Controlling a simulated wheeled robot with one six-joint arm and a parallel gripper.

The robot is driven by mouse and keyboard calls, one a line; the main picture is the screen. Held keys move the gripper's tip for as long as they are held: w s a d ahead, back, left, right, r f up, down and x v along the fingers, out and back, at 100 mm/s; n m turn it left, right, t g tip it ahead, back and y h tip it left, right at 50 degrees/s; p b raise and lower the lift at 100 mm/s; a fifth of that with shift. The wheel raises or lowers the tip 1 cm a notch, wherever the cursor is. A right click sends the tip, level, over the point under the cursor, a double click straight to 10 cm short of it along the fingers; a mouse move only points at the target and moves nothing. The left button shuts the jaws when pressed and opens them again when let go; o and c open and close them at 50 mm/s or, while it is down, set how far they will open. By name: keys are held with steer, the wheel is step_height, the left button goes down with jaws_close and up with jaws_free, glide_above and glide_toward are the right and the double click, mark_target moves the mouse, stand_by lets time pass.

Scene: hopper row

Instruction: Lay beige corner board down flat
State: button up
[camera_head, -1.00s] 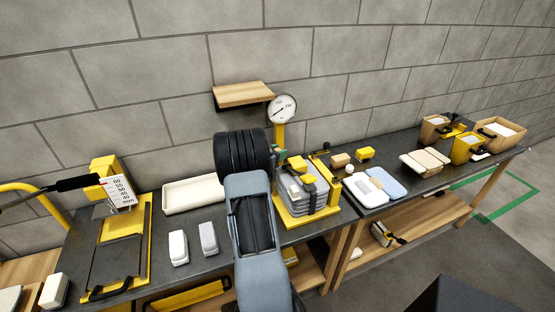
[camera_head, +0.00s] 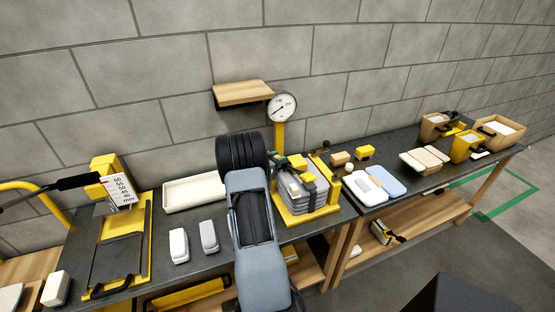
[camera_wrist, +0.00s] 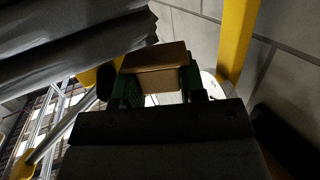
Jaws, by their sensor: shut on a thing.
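In the wrist view my gripper (camera_wrist: 157,84) has green-lined fingers on either side of a tan-brown block-like piece, which I take to be the beige corner board (camera_wrist: 155,57). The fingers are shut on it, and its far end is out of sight. In the head view my gripper (camera_head: 281,160) is mostly hidden behind my arm, and the board cannot be made out there. It is beside the grey stack (camera_head: 297,190) in a yellow stand. The stack also fills the upper left of the wrist view (camera_wrist: 75,50).
A dial gauge (camera_head: 282,107) on a yellow post stands behind the stack. A cream tray (camera_head: 194,193) and two small light blocks, one white (camera_head: 178,246) and one grey (camera_head: 208,237), lie to the left. White and blue pads (camera_head: 385,181) lie to the right. A wooden shelf (camera_head: 243,92) juts from the wall.

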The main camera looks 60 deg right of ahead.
steer(key=shift+f, duration=0.35)
steer(key=o, duration=0.6)
steer(key=shift+r, duration=0.15)
